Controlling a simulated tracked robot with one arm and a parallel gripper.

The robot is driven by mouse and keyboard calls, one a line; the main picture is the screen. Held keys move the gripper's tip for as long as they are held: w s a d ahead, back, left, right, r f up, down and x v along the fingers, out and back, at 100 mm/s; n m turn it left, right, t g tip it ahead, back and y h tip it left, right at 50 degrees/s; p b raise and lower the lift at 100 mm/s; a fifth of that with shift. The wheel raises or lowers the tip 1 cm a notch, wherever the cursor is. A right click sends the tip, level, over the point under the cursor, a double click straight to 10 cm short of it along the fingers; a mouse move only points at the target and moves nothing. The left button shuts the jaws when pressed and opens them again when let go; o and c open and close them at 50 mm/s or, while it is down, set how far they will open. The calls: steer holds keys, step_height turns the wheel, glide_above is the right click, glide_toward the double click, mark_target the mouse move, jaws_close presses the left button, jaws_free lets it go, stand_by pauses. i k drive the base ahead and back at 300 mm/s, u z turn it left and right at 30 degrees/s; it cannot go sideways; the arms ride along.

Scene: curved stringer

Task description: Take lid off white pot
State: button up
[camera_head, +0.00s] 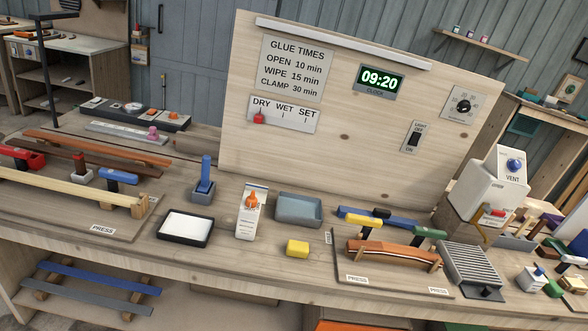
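A small white pot-like container (530,280) with a blue top stands at the right end of the bench. It is small in the picture, and I cannot tell whether the blue part is a separate lid. I cannot tell for sure which of these is the white pot. My gripper is not in view, and nothing is seen held.
A yellow block (297,248), a black-rimmed white tray (186,228) and a grey-blue tray (298,209) lie on the bench. A curved brown strip (390,252) sits in a press right of centre. A tall wooden panel (345,140) stands behind. A ribbed grey plate (470,264) lies right.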

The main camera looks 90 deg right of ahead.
mark_target(537, 274)
steer(key=z, duration=0.95)
steer(key=i, duration=0.1)
steer(key=z, duration=3.05)
steer(key=k, duration=0.85)
steer(key=z, duration=0.2)
steer(key=i, duration=0.85)
steer(key=u, duration=0.1)
